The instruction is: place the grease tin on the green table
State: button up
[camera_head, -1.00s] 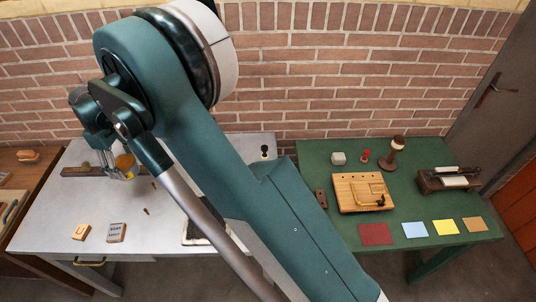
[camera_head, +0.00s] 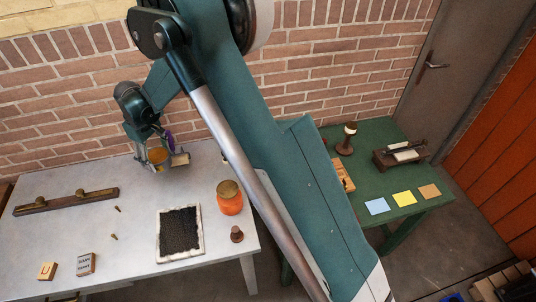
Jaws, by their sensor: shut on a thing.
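My gripper (camera_head: 160,162) is at the back of the pale table (camera_head: 135,215), right of the wooden rail. It is shut on a small round amber tin (camera_head: 158,155), which looks like the grease tin. The fingers hide part of it, and its height above the tabletop is hard to tell. The green table (camera_head: 374,181) stands at the right; my arm crosses in front and hides its left part.
On the pale table are an orange jar (camera_head: 230,203), a black pad (camera_head: 179,232), a rail (camera_head: 65,201) and small blocks. The green table bears a dark press (camera_head: 400,155), a brown stand (camera_head: 346,140) and coloured cards (camera_head: 404,198). Bare green lies between press and cards.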

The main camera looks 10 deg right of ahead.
jog(key=w+d+f+m+b, duration=0.15)
jog(key=w+d, duration=0.35)
jog(key=d, duration=1.2)
jog(key=w+d+m, duration=0.2)
jog(key=w+d, duration=0.3)
jog(key=d, duration=1.2)
jog(key=w+d+f+m+b, duration=0.15)
jog(key=w+d, duration=0.35)
jog(key=d, duration=1.2)
jog(key=s+d+m+b, duration=0.1)
jog(key=s+d, duration=0.2)
jog(key=d, duration=1.4)
jog(key=s+d+f+m+b, duration=0.1)
jog(key=s+d, duration=0.3)
jog(key=d, duration=1.2)
jog(key=s+d+m+b, duration=0.1)
jog(key=s+d+b, duration=0.2)
jog(key=d, duration=1.4)
jog(key=shift+s+d+f, duration=0.25)
jog(key=shift+d+f, duration=0.1)
jog(key=shift+f, duration=0.1)
jog(key=shift+f+b, duration=0.3)
jog(key=shift+f, duration=2.75)
